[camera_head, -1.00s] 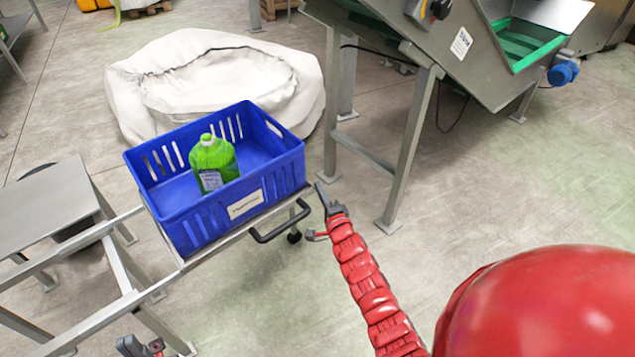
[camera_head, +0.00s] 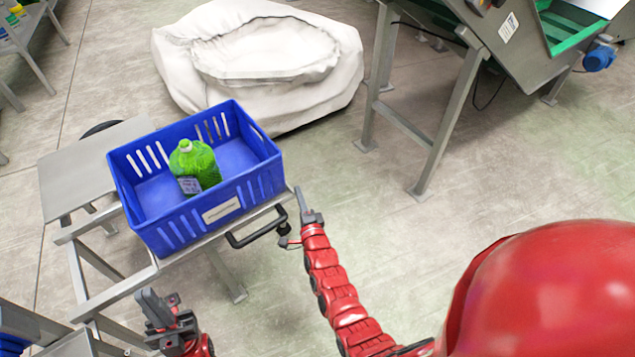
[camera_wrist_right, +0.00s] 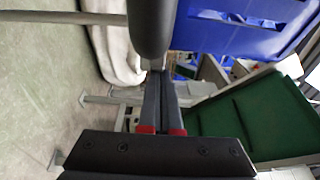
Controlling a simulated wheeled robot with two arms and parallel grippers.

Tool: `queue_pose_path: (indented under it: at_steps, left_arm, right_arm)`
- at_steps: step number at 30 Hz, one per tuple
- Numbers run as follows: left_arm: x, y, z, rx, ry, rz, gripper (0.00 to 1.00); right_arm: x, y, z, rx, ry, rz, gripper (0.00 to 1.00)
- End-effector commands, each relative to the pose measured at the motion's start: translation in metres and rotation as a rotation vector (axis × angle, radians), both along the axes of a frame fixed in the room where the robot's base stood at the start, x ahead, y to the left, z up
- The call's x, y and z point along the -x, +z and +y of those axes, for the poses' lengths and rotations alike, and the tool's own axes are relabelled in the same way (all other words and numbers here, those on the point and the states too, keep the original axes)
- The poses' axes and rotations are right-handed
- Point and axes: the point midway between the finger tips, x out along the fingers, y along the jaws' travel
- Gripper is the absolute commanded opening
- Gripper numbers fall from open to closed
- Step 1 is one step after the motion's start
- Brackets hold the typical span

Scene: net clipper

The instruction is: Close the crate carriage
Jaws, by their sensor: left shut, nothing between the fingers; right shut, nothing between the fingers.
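My left gripper (camera_head: 146,294) is shut and empty, low in front of the carriage's rails.
A grey metal plate (camera_head: 75,180) lies behind the crate's left side. A white bag (camera_head: 265,75) stands on the floor behind. A steel machine (camera_head: 450,105) with legs and a green belt stands at the back right. The floor at right is clear.

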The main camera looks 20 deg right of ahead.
Motion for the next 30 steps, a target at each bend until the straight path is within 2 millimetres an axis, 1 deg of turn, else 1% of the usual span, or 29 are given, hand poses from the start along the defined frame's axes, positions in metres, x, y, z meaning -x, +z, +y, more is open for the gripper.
queue_pose_path:
  at_steps: [1, 10, 18, 24, 30]
  left_arm:
    - [0.0, 0.003, 0.0, 0.0, 0.0, 0.0, 0.0]
    - [0.0, 0.005, 0.0, 0.0, 0.0, 0.0, 0.0]
    - [0.0, -0.002, 0.0, 0.0, 0.0, 0.0, 0.0]
    - [0.0, -0.009, 0.0, 0.0, 0.0, 0.0, 0.0]
    - [0.0, -0.014, 0.0, 0.0, 0.0, 0.0, 0.0]
  right_arm:
    - [0.004, 0.002, 0.016, -0.006, 0.004, 0.001, 0.0]
    - [0.025, -0.001, 0.097, -0.005, 0.005, 0.004, 0.0]
    - [0.044, -0.004, 0.168, -0.005, 0.009, 0.008, 0.0]
    - [0.056, -0.004, 0.209, -0.002, 0.009, 0.008, 0.0]
    - [0.063, -0.003, 0.235, 0.0, 0.007, 0.007, 0.0]
